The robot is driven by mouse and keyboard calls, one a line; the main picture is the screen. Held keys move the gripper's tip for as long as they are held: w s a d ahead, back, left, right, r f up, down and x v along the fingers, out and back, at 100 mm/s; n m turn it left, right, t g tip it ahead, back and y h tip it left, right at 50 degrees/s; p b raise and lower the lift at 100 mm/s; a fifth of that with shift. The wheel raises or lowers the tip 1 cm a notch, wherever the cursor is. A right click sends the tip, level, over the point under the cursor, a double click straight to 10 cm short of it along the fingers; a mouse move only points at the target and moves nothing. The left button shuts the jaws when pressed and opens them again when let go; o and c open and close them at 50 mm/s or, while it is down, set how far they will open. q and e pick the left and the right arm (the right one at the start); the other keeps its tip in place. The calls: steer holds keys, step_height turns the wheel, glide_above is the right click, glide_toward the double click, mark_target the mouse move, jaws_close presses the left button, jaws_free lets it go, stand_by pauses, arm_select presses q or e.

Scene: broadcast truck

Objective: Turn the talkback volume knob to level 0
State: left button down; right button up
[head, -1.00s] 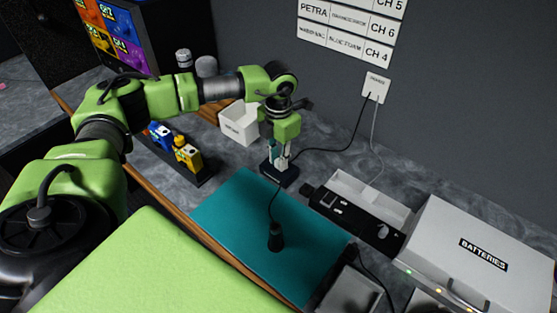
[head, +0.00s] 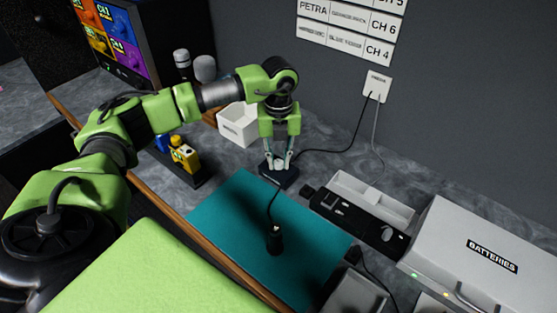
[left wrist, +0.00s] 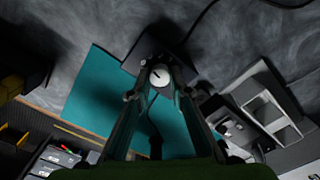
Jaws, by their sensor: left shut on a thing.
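The talkback volume knob (left wrist: 159,75) is a round white knob with a dark pointer mark, on a small dark box (head: 279,178) behind the teal mat. In the left wrist view the box (left wrist: 150,48) lies partly behind my fingers. My left gripper (head: 277,163) points down over the box and is shut on the knob, one finger on each side. It also shows in the left wrist view (left wrist: 160,86). I cannot read any level marks, so the level is not clear. My right gripper is not in view.
A teal mat (head: 235,212) with a small black object (head: 274,241) on it lies in front. A white bin (head: 237,127) stands behind left, yellow and blue packs (head: 185,155) at left, and a batteries case (head: 480,240) at right. A cable runs from the box to the wall plate (head: 377,86).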

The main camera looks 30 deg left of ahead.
mark_target(279, 162)
arm_select(q)
steer(key=shift+w+r+n, duration=0.1)
steer(key=shift+w+n, duration=0.05)
steer(key=shift+n, duration=1.05)
steer(key=c, duration=1.8)
jaws_free()
steer(key=shift+c, duration=0.2)
step_height(279, 162, up, 12)
